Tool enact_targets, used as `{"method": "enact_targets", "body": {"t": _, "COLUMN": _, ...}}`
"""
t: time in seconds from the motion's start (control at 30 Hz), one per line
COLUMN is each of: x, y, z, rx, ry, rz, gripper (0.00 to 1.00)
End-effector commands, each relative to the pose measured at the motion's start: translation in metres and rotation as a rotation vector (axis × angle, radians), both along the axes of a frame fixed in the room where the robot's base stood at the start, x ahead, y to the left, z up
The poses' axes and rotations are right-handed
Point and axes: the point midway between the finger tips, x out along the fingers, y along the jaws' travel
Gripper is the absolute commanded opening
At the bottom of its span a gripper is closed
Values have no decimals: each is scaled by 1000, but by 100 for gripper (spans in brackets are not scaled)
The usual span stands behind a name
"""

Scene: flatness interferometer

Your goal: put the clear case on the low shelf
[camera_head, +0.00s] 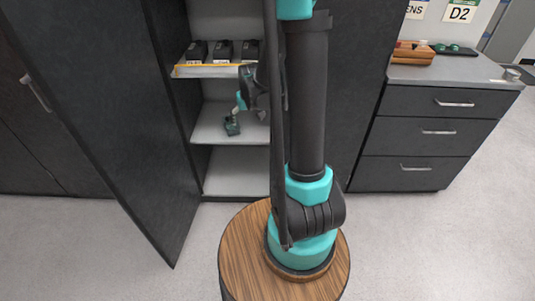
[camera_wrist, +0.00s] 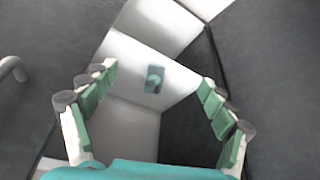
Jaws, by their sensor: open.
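A small dark teal, see-through-looking case (camera_head: 232,126) rests on the middle white shelf (camera_head: 205,135) of the open cabinet. In the wrist view the case (camera_wrist: 155,80) lies on a pale shelf, between the fingertips in the picture but farther off, with no finger seen touching it. My gripper (camera_wrist: 158,75) is open and empty, its green-padded fingers spread wide. In the head view my gripper (camera_head: 242,102) is in the cabinet opening, just above the case, partly hidden by my arm. The lowest shelf (camera_head: 235,172) looks bare where it shows.
An upper shelf with a yellow front edge (camera_head: 205,70) holds dark bins (camera_head: 222,50). The open cabinet door (camera_head: 130,110) stands left of the opening. A drawer unit (camera_head: 430,135) at right carries a wooden block (camera_head: 413,53). The cabinet's right part is hidden behind my arm.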

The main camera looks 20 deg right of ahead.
Motion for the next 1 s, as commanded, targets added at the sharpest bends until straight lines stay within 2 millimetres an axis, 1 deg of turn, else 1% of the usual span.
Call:
{"method": "enact_targets", "body": {"t": 0.03, "x": -19, "y": -1, "z": 8, "rx": 0, "ry": 1, "rz": -3, "gripper": 84}}
{"method": "enact_targets", "body": {"t": 0.1, "x": -42, "y": -3, "z": 17, "rx": 0, "ry": 2, "rz": -6, "gripper": 84}}
{"method": "enact_targets", "body": {"t": 0.27, "x": -97, "y": -6, "z": 30, "rx": 1, "ry": 5, "rz": -16, "gripper": 84}}
{"method": "enact_targets", "body": {"t": 0.3, "x": -111, "y": -6, "z": 32, "rx": 1, "ry": 5, "rz": -18, "gripper": 84}}
{"method": "enact_targets", "body": {"t": 0.5, "x": -177, "y": -9, "z": 31, "rx": 1, "ry": 9, "rz": -30, "gripper": 84}}
{"method": "enact_targets", "body": {"t": 0.6, "x": -202, "y": -10, "z": 28, "rx": 1, "ry": 10, "rz": -34, "gripper": 84}}
{"method": "enact_targets", "body": {"t": 0.7, "x": -219, "y": -11, "z": 23, "rx": 1, "ry": 11, "rz": -37, "gripper": 84}}
{"method": "enact_targets", "body": {"t": 0.8, "x": -228, "y": -11, "z": 21, "rx": 1, "ry": 11, "rz": -38, "gripper": 84}}
{"method": "enact_targets", "body": {"t": 1.0, "x": -231, "y": -11, "z": 20, "rx": 1, "ry": 11, "rz": -39, "gripper": 84}}
